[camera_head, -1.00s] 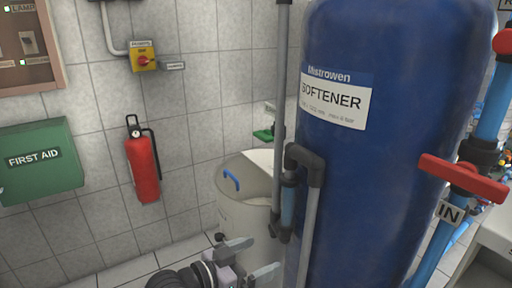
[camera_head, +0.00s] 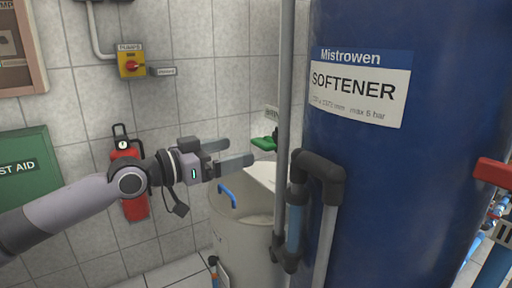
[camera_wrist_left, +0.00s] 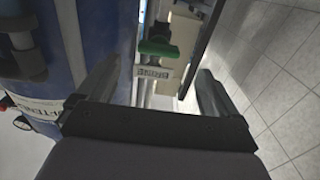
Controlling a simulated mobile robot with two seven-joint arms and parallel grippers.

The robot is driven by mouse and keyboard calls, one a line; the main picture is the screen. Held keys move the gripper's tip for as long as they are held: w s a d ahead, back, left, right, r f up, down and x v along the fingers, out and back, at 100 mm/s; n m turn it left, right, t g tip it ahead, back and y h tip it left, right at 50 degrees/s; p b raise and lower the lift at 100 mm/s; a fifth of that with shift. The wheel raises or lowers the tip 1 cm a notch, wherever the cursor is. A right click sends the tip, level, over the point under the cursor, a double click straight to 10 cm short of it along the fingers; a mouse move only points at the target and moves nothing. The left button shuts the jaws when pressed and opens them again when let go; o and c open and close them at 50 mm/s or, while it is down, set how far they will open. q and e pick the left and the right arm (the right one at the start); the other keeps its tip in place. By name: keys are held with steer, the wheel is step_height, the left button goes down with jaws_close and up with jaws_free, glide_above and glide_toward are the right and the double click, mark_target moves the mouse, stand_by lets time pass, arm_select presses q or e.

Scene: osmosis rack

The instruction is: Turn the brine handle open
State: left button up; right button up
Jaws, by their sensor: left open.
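The brine handle is a green lever (camera_head: 264,143) by the wall, just left of the grey vertical pipe, with a partly hidden label above it. It also shows in the left wrist view (camera_wrist_left: 158,48), ahead of and between the fingers, with a label below it. My left gripper (camera_head: 250,153) reaches in from the left, its fingers open and pointing right toward the handle. In the left wrist view the gripper (camera_wrist_left: 155,90) is empty, and a gap separates it from the handle. My right gripper is not in view.
A blue softener tank (camera_head: 400,190) and a grey pipe (camera_head: 283,90) stand right of the handle. A pale brine tank (camera_head: 245,235) with a blue handle is below. A fire extinguisher (camera_head: 134,207) hangs behind my left arm. A red lever (camera_head: 493,172) is far right.

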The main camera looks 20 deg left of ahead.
mark_target(258, 146)
arm_select(q)
steer(key=p+x, duration=0.1)
steer(key=x, duration=0.4)
steer(key=shift+d, duration=0.1)
steer(key=shift+x, duration=0.85)
steer(key=c, duration=1.1)
steer(key=shift+o, duration=0.3)
